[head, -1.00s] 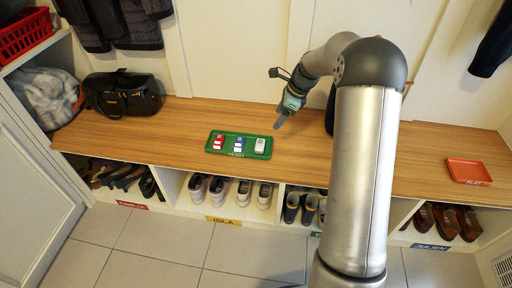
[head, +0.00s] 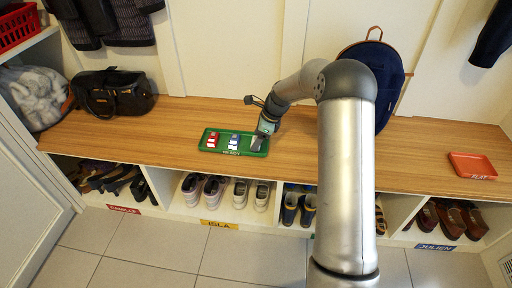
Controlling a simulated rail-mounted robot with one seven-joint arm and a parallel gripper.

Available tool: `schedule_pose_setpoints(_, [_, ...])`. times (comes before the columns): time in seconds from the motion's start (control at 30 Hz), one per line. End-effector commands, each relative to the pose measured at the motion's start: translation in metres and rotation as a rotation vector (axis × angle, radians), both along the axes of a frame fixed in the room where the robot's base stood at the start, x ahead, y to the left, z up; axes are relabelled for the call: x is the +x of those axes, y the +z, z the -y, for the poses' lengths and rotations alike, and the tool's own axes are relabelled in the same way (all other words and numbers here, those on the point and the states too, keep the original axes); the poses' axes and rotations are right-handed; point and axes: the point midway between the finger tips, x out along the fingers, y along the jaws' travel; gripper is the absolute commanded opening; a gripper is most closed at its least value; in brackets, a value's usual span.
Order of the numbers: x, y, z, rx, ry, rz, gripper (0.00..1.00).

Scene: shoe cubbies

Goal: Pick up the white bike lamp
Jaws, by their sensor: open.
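The green tray (head: 221,142) marked READY sits on the wooden bench top. A red-and-white lamp (head: 212,141) is at its left and a blue-and-white lamp (head: 233,141) in its middle. The white bike lamp (head: 252,143) is at its right end, mostly hidden behind my fingers. My gripper (head: 257,144) points down over that right end, at the white lamp. It is open; whether the fingers are around the lamp or only above it, I cannot tell.
An orange tray (head: 472,168) marked FLAT is at the bench's right. A dark blue backpack (head: 370,85) stands behind my arm, and a black bag (head: 115,93) lies at the left. Shoes fill the cubbies below. The bench between green tray and bag is clear.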

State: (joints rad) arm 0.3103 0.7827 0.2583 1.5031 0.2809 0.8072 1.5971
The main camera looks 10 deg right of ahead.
Motion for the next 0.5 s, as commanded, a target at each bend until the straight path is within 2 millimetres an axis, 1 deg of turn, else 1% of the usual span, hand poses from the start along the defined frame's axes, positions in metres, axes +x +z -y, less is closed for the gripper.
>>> schedule_pose_setpoints(0.03, [0.0007, -0.0062, -0.0017, 0.0, 0.0, 0.0, 0.67])
schedule_pose_setpoints(0.27, [0.0011, -0.0051, -0.0024, 0.001, -0.001, 0.001, 0.67])
schedule_pose_setpoints(0.3, [0.0011, -0.0051, -0.0024, 0.001, -0.001, 0.001, 0.56])
schedule_pose_setpoints(0.37, [0.0011, -0.0051, -0.0024, 0.001, -0.001, 0.001, 0.39])
schedule_pose_setpoints(0.4, [0.001, -0.005, -0.0023, 0.001, -0.001, 0.001, 0.33])
schedule_pose_setpoints(0.5, [0.0011, -0.0048, -0.0023, 0.001, 0.0, 0.001, 0.33])
